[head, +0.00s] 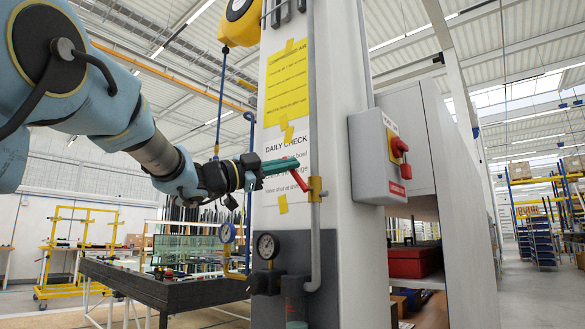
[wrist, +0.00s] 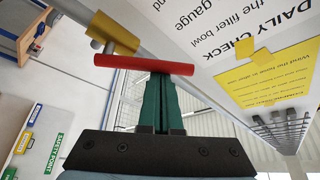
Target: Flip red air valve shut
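The red air valve lever (head: 299,181) is on a brass valve body (head: 316,189) on the grey vertical pipe of the white column. In the head view it slants up and left from the valve, at an angle to the pipe. In the wrist view the red lever (wrist: 143,64) lies across the picture, with the brass body (wrist: 112,33) at upper left. My gripper (head: 295,163) has green fingers, just above the lever's free end. In the wrist view my gripper (wrist: 160,78) has its fingers together, tips at the lever's underside. I cannot tell if they touch it.
A grey box with a red rotary switch (head: 398,147) sticks out right of the pipe. A pressure gauge (head: 266,246) and filter are below. A yellow sign (head: 287,85) and a white check sheet are on the column. A dark workbench (head: 165,285) stands lower left.

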